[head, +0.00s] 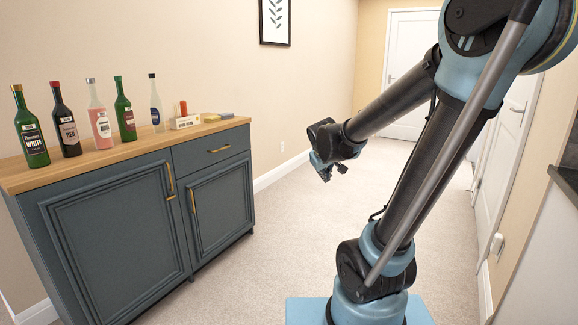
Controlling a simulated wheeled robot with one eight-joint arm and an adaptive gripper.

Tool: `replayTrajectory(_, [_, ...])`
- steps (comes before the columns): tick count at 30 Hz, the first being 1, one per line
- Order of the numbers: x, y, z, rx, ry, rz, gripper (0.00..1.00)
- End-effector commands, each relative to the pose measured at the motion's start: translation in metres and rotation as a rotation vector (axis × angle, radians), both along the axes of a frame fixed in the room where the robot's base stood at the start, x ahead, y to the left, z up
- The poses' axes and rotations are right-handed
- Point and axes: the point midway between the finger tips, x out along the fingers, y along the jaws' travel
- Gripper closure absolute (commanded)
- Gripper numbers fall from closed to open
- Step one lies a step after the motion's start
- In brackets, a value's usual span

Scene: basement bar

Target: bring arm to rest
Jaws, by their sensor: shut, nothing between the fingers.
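My arm stands at the right of the head view, its blue and black links folded up and then reaching down to the left. My gripper (324,174) hangs at the end of the forearm, shut and empty. It is over the open carpet, to the right of the cabinet and apart from it. The fingertips are small and partly in shadow.
A blue-grey cabinet (112,240) with a wooden top stands at the left. Several bottles, a small sign (185,122) and a yellow item (210,117) are on it. Carpet (270,235) is clear between cabinet and arm. A dark-edged counter (566,180) is at the right.

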Motion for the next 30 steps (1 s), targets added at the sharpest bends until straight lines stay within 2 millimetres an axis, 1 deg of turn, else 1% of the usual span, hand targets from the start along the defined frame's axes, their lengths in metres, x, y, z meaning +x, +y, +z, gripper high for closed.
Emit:
replayTrajectory(1, [-0.015, -0.01, -0.003, 0.014, 0.022, -0.026, 1.0])
replayTrajectory(3, [-0.035, -0.021, -0.007, 0.035, 0.056, -0.06, 1.0])
replayTrajectory(9, [-0.094, -0.045, -0.023, 0.097, 0.15, -0.155, 1.0])
replayTrajectory(12, [-0.124, -0.053, -0.032, 0.131, 0.196, -0.201, 1.0])
replayTrajectory(16, [-0.162, -0.061, -0.045, 0.175, 0.256, -0.257, 1.0])
replayTrajectory(21, [-0.209, -0.065, -0.064, 0.235, 0.332, -0.325, 1.0])
replayTrajectory(24, [-0.232, -0.064, -0.073, 0.267, 0.37, -0.357, 1.0])
replayTrajectory(27, [-0.248, -0.063, -0.081, 0.29, 0.4, -0.38, 1.0])
replayTrajectory(30, [-0.258, -0.062, -0.085, 0.307, 0.417, -0.393, 1.0])
